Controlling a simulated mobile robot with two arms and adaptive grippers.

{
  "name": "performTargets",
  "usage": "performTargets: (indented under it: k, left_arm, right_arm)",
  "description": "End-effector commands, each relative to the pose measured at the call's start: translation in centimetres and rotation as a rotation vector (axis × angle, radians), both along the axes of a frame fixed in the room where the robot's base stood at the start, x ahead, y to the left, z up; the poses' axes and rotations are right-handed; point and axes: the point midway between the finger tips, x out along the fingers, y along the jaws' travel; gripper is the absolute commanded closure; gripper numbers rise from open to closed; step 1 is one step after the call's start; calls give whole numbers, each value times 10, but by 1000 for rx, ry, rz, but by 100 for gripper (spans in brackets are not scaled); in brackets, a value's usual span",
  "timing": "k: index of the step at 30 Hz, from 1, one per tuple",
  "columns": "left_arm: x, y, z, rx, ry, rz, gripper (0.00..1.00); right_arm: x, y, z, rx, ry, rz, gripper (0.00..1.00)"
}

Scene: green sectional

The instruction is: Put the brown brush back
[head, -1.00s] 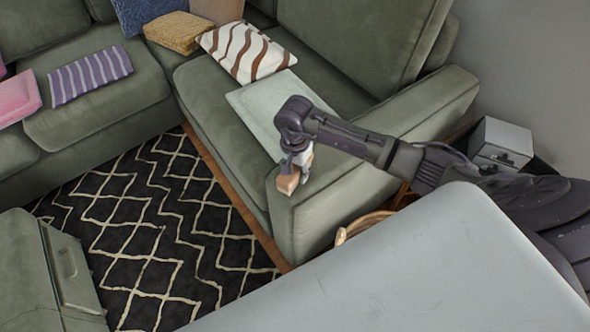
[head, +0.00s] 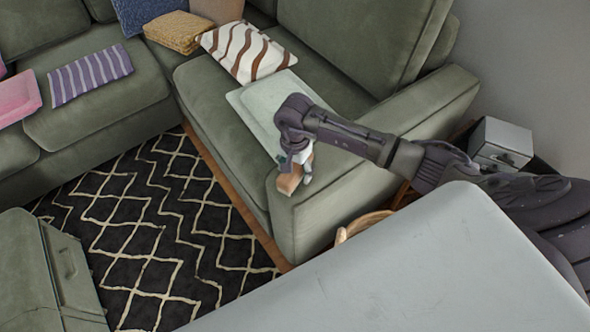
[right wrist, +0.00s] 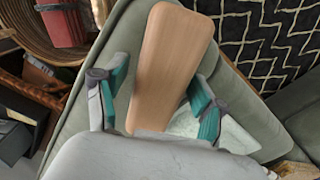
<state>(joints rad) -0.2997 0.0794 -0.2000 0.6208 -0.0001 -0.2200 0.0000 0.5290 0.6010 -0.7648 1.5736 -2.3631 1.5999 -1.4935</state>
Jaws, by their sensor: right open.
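The brown brush (head: 288,182) is at the front end of the green sofa's armrest (head: 330,208) in the head view and seems to rest on it. In the right wrist view the brush (right wrist: 172,60) shows as a long, smooth, light-wood piece. My right gripper (head: 297,174) is over the brush and points down. Its fingers are open, one on each side of the brush; in the right wrist view the gripper (right wrist: 160,98) straddles its near part. Whether either finger touches it, I cannot tell. My left gripper is not in view.
A wicker basket (right wrist: 28,38) holding a red item (right wrist: 65,25) stands beside the armrest. A pale green cushion (head: 262,108) and a striped cushion (head: 247,52) lie on the seat. A grey box (head: 500,143) stands by the wall. Patterned rug (head: 150,235) covers open floor.

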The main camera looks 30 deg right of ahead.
Motion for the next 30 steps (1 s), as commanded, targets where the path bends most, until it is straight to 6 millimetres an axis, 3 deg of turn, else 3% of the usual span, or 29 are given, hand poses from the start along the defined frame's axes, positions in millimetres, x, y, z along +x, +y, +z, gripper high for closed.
performTargets:
  k: [9,15,21,30]
  left_arm:
    - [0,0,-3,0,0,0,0]
    - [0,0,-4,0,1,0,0]
    - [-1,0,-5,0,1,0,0]
    - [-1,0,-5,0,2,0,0]
  right_arm:
    - [1,-1,68,-4,-6,1,30]
    - [1,-1,100,-3,-3,1,30]
    - [0,-1,112,-2,0,-1,30]
    - [0,0,112,-1,0,-1,30]
